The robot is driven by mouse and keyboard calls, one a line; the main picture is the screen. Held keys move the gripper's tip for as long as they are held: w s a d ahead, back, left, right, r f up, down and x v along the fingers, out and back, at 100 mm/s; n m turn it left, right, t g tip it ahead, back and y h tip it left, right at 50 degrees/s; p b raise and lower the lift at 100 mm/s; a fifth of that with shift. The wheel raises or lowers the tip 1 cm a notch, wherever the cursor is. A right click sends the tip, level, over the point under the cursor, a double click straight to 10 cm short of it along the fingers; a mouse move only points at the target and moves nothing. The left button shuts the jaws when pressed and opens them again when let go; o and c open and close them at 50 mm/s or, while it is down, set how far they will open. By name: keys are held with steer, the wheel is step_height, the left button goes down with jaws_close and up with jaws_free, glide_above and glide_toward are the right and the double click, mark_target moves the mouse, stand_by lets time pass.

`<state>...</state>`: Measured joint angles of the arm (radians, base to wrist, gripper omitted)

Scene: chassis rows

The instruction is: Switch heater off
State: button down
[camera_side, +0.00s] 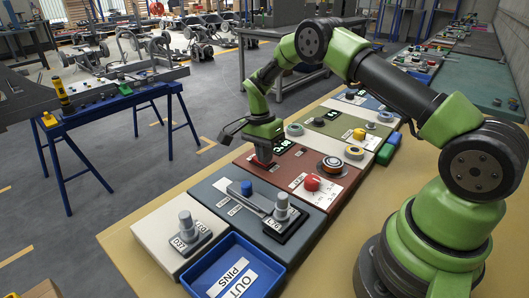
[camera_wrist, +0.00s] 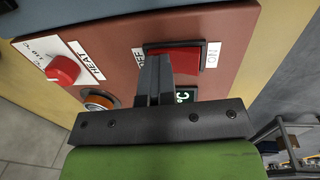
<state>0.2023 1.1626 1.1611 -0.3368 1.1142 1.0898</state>
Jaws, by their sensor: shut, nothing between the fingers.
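The heater panel (camera_side: 287,184) is a dark red plate in the middle of the row of chassis. In the wrist view a wide red rocker switch (camera_wrist: 190,62) sits on this panel (camera_wrist: 120,30), with an OFF label (camera_wrist: 138,56) on the left, partly covered, and an ON label (camera_wrist: 212,54) on the right. My gripper (camera_wrist: 156,62) is shut and empty, pointing down at the switch's left, OFF end. I cannot tell whether the tips touch it or which way the rocker tilts. In the side view my gripper (camera_side: 263,162) is over the panel's left part.
The panel also has a red HEAT knob (camera_wrist: 62,70), an orange-ringed round control (camera_wrist: 98,101) and a small °C display (camera_wrist: 186,95), partly hidden by my gripper. A blue-grey panel (camera_side: 228,195) with a lever and a blue OUT PINS tray (camera_side: 217,262) lie nearer the camera.

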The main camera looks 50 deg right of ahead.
steer(key=shift+f, duration=0.15)
steer(key=shift+w+r, duration=0.25)
steer(key=shift+w, duration=0.5)
steer(key=shift+r, duration=0.1)
step_height(320, 180, up, 14)
steer(key=w, duration=0.2)
stand_by(0.5)
